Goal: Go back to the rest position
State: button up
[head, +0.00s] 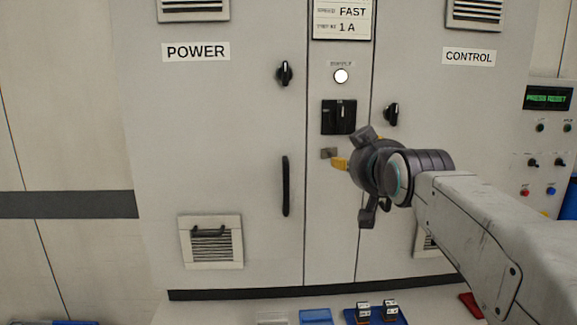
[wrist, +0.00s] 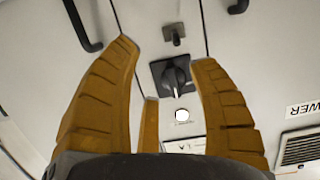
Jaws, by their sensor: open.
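My gripper (head: 341,164) is in front of the middle of a grey cabinet (head: 255,130) in the head view, with one yellow finger showing beside a small metal latch (head: 328,153). In the wrist view my gripper (wrist: 163,58) is open, its yellow fingers spread with nothing held between them. A black rotary switch (wrist: 173,76) shows between the fingers there, apart from them as far as I can tell. The same switch (head: 338,117) is just above my gripper in the head view, under a lit white lamp (head: 341,76).
Black knobs (head: 285,73) (head: 391,114) and a long black handle (head: 285,186) stick out of the cabinet. A control box (head: 548,150) with a green display is at the right. Blue trays (head: 316,316) and small dark blocks (head: 390,310) lie low in front.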

jog(key=s+f+g, duration=0.4)
jog(key=s+f, duration=0.1)
jog(key=f, duration=0.5)
jog(key=s+f+g, duration=0.4)
jog(key=s+f, duration=0.1)
jog(key=f, duration=0.6)
jog(key=s+f+g, duration=0.3)
jog(key=s+f, duration=0.3)
jog(key=s, duration=0.5)
jog(key=s+f+g, duration=0.3)
jog(key=s+f, duration=0.4)
jog(key=s, duration=0.4)
notch_tip(320, 180, up, 15)
jog(key=t+p, duration=0.2)
jog(key=p, duration=1)
jog(key=shift+a, duration=0.15)
